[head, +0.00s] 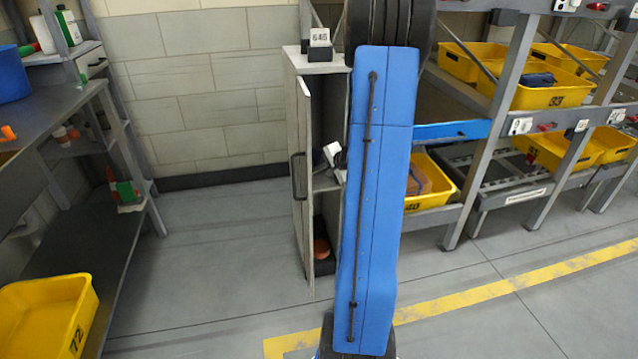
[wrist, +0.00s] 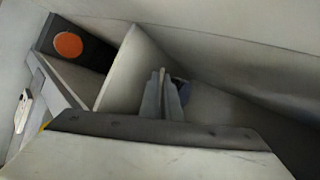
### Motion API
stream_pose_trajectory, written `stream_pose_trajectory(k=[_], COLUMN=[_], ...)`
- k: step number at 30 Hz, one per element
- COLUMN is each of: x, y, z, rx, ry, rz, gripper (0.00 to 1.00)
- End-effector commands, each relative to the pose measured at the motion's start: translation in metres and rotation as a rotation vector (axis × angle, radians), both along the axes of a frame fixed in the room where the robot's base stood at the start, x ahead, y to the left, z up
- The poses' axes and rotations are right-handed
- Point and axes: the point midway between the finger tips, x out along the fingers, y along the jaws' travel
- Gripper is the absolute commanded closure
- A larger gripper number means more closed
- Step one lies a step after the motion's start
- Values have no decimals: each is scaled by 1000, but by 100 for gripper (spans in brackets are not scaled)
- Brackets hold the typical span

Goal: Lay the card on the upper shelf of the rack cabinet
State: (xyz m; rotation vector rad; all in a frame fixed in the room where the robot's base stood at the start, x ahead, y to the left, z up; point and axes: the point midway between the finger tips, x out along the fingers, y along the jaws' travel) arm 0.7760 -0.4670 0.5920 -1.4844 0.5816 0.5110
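The rack cabinet (head: 303,190) stands at the middle of the head view with its door ajar. Its upper shelf (head: 328,183) shows partly through the opening. A pale panel in the wrist view (wrist: 122,75) looks like that shelf. My gripper, a small pale shape (head: 333,151) in the head view, is at the opening above the shelf, mostly hidden by my blue arm. In the wrist view its grey-blue fingers (wrist: 163,97) are close together. A thin tan sliver (wrist: 161,76) between them looks like the card seen edge-on. A dark bluish thing lies just behind the fingertips, unclear.
An orange round thing (head: 321,249) lies in the cabinet's dark bottom, also seen in the wrist view (wrist: 68,45). A sign numbered 645 (head: 320,38) stands on top. A rack with yellow bins (head: 520,95) is at right, a workbench (head: 60,110) at left. Open floor lies between.

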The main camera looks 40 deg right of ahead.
Motion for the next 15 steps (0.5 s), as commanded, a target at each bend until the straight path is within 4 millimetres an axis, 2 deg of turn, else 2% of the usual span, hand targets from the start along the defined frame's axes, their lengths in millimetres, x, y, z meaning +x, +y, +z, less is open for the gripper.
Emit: stream_pose_trajectory(k=[13, 14, 15], x=[0, 0, 0], y=[0, 0, 0], z=[-6, -6, -6], rx=[0, 0, 0], ry=[0, 0, 0], rz=[0, 0, 0], gripper=[100, 90, 84])
